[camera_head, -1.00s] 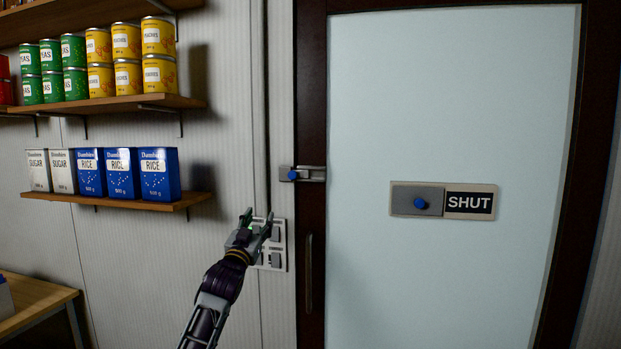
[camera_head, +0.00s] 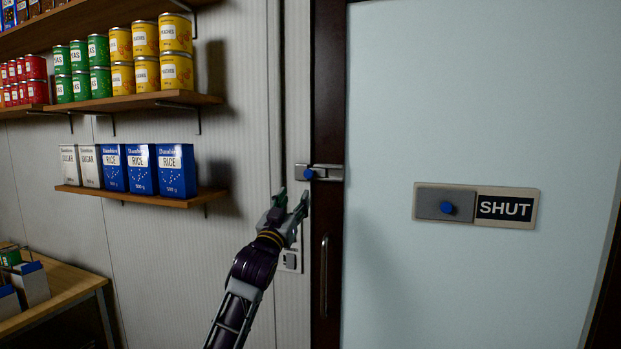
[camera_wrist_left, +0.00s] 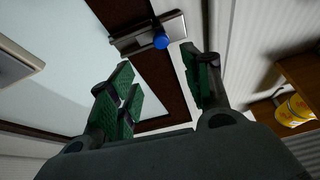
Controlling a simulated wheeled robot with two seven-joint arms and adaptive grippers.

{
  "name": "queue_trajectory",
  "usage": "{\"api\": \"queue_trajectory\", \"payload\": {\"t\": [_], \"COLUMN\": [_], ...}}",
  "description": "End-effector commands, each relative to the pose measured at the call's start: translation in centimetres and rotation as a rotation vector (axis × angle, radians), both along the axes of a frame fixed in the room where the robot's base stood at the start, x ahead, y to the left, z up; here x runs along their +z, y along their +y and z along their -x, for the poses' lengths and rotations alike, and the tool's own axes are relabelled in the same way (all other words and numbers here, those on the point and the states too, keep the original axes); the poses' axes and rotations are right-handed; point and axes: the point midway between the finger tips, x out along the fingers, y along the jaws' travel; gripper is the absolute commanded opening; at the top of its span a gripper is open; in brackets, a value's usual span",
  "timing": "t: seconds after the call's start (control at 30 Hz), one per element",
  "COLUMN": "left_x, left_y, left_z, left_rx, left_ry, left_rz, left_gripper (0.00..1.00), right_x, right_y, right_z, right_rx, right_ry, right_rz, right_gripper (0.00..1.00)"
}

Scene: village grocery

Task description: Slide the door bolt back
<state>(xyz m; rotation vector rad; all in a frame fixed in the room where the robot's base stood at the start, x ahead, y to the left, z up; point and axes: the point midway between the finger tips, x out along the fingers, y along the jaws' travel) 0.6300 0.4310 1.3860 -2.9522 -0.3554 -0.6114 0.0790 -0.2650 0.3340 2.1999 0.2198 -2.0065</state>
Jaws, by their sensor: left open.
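The door bolt (camera_head: 326,172) is a grey metal bar with a blue knob (camera_head: 308,174) at its left end. It spans the dark door frame edge and the wall strip. In the left wrist view the bolt (camera_wrist_left: 140,36) and its blue knob (camera_wrist_left: 161,41) show ahead of the fingers. My left gripper (camera_head: 293,199) is open and empty, just below and left of the knob, apart from it. Its green-padded fingers (camera_wrist_left: 158,85) stand spread in the wrist view. The pale door (camera_head: 450,100) looks closed. My right gripper is not in view.
A sign plate (camera_head: 507,208) reading SHUT with a grey slider and blue knob is on the door. A dark vertical handle (camera_head: 324,277) is below the bolt. A switch panel (camera_head: 290,260) is partly behind my arm. Shelves (camera_head: 150,198) with rice and sugar stand left.

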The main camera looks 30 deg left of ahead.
Motion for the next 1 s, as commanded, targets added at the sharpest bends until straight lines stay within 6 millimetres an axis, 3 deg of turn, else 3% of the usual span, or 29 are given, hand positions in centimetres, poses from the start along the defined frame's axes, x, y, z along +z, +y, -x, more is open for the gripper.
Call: {"api": "queue_trajectory", "payload": {"t": [0.27,0.73,1.0], "left_x": [-0.5,-0.4,0.2], "left_y": [0.2,0.3,0.5], "left_z": [-0.2,-0.3,-1.6], "left_rx": [-0.013,-0.015,-0.015], "left_ry": [0.013,0.010,0.009], "left_rz": [0.054,0.059,0.059], "left_gripper": [0.49,0.49,0.49], "right_x": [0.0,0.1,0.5], "right_y": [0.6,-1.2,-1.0], "right_z": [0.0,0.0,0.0], "right_rx": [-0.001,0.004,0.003], "right_ry": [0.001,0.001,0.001], "right_rz": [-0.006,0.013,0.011], "right_gripper": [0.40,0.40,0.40]}}
